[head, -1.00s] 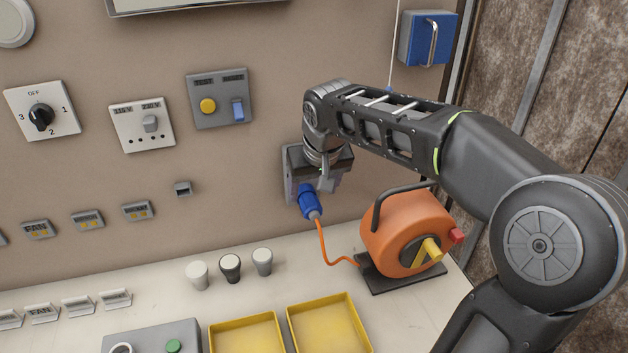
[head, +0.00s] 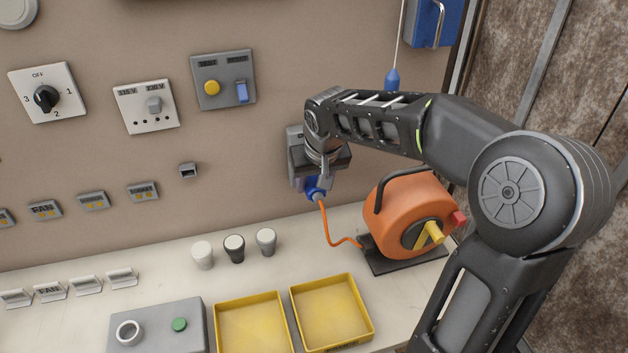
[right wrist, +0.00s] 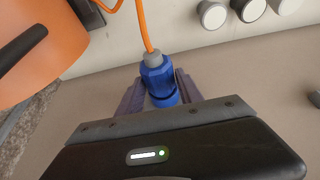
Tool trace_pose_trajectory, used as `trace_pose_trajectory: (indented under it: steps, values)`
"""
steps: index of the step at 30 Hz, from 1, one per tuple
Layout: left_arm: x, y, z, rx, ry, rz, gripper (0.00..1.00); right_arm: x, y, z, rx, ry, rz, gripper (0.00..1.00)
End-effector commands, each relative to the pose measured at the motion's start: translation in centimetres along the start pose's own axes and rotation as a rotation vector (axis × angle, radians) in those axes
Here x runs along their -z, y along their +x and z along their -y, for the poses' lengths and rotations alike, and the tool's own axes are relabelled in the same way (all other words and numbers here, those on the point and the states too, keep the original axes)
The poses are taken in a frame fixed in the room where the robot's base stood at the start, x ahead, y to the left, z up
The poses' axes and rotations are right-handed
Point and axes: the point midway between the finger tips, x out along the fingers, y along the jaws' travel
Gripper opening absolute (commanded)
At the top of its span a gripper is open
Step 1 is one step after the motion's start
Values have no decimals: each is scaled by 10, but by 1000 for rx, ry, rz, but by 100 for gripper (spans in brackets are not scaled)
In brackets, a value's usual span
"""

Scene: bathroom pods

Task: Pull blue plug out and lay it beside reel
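The blue plug (head: 313,189) is at the wall socket (head: 294,150), with an orange cable running down from it to the orange reel (head: 408,215) on the counter. My right gripper (head: 322,187) is at the plug and partly covers it and the socket. In the right wrist view the blue plug (right wrist: 158,80) lies between the two fingers of my right gripper (right wrist: 160,90); whether they press on it I cannot tell. The reel (right wrist: 35,45) also shows there at the upper left. My left gripper is not in view.
Two yellow trays (head: 251,296) and a grey box with a green button (head: 179,324) stand at the counter's front. Several knobs (head: 234,248) stand left of the cable. A blue pull cord (head: 392,78) hangs above my right arm.

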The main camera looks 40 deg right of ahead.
Motion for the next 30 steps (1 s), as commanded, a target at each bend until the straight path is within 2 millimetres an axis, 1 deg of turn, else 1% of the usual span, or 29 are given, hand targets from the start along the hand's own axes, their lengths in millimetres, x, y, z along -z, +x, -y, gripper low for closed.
trace_pose_trajectory:
  steps: [1,2,15,17,18,30]
  values:
    - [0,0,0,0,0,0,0,0,0,0,0,0,0,38]
    - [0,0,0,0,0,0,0,0,0,0,0,0,0,35]
    - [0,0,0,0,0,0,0,0,0,0,0,0,0,0]
    - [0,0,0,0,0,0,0,0,0,0,0,0,0,0]
    - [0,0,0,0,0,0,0,0,0,0,0,0,-1,36]
    - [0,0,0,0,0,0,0,0,0,0,0,0,-1,3]
